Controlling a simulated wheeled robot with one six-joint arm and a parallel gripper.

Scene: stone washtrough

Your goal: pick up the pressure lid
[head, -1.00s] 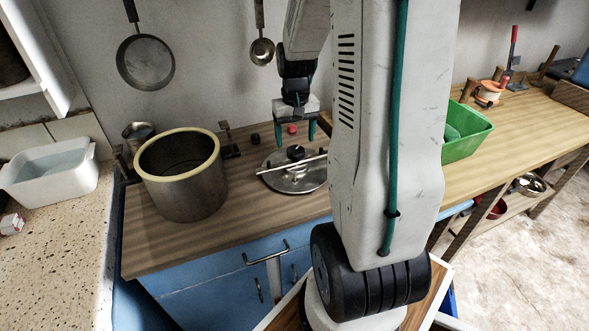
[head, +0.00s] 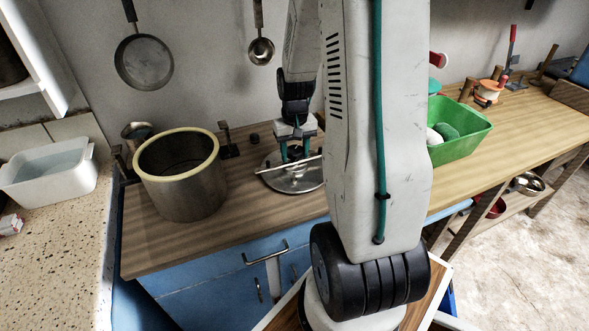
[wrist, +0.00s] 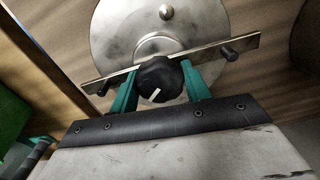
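The pressure lid (head: 290,184) is a round grey metal disc with a flat crossbar and a black knob. It lies on the wooden counter to the right of the big pot. In the wrist view the lid (wrist: 112,37) fills the upper middle. My gripper (head: 294,154) is over the lid's centre, pointing down. In the wrist view the green fingers of my gripper (wrist: 160,75) stand on either side of the black knob and appear to touch it. The lid looks flat on the counter; its right edge is hidden by my arm in the head view.
The open metal pot (head: 182,188) with a cream rim stands close left of the lid. A green bin (head: 462,147) sits to the right behind my arm. A white basin (head: 50,180) is at far left. A pan (head: 143,62) and a ladle (head: 261,50) hang on the wall.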

